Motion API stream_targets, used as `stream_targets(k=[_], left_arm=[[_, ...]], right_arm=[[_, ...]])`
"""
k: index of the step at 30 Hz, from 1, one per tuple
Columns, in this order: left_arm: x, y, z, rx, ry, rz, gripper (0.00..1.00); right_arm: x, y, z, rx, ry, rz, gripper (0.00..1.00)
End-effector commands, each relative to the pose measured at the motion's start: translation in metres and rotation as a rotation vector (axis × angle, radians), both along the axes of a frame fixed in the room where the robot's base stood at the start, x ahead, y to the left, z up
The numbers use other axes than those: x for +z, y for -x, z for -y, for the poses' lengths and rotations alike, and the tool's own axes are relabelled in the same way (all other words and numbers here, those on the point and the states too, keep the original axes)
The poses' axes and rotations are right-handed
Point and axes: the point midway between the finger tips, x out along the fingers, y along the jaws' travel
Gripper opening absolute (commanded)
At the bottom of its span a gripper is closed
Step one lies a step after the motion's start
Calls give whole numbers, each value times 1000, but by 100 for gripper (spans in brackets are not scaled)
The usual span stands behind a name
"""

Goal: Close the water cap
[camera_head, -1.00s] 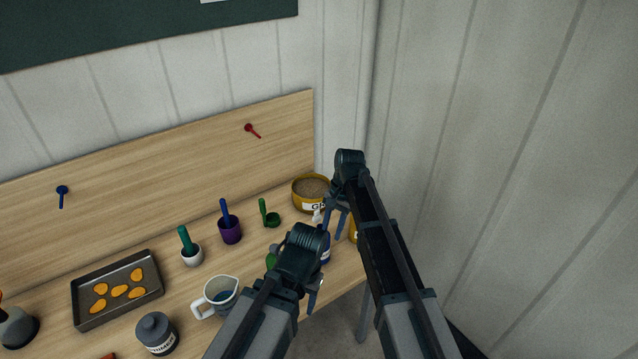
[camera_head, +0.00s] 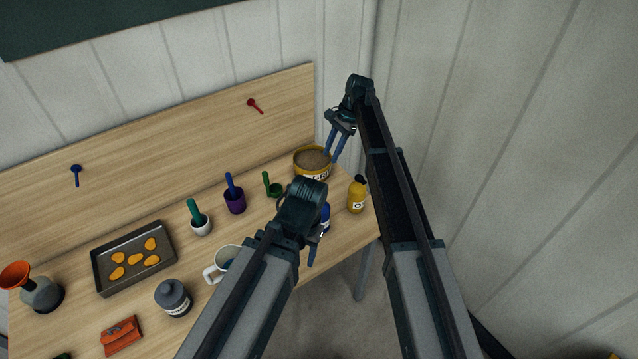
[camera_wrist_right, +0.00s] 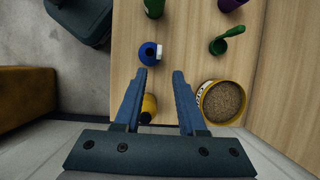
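A blue bottle (camera_head: 325,218) stands near the table's right edge, mostly hidden by my left gripper in the head view. In the right wrist view the blue bottle (camera_wrist_right: 147,54) shows from above, with a white piece at its top. I cannot tell whether its cap is open. My right gripper (camera_head: 335,157) is raised over the right end of the table by the yellow grain tub. In the wrist view it (camera_wrist_right: 159,74) is open and empty, its fingertips just short of the blue bottle. My left gripper (camera_head: 311,262) hangs in front of the bottle; its fingers are mostly hidden.
A yellow bottle (camera_head: 356,197) and the yellow grain tub (camera_head: 313,176) stand close to the right gripper. A green scoop (camera_head: 273,187), purple cup (camera_head: 235,204), white mug (camera_head: 214,271), grey jar (camera_head: 173,298) and metal tray (camera_head: 104,286) stand further left.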

Motion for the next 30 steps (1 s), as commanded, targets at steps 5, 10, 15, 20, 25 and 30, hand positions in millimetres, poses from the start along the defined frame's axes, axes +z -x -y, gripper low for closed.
stream_targets(k=[5,10,15,20,25,30], left_arm=[[-26,0,0,-2,0,1,55],[-50,0,0,0,1,2,55],[-74,-1,0,3,1,3,55],[-96,-1,0,-2,0,3,55],[-113,-1,0,-6,-1,3,55],[-117,-1,0,-8,-1,3,55]], right_arm=[[-26,5,-7,1,0,0,40],[-50,10,-15,2,0,1,40],[-74,16,-24,2,0,1,40],[-96,20,-31,2,0,1,40],[-113,24,-38,2,0,1,40],[-117,26,-41,1,0,0,40]])
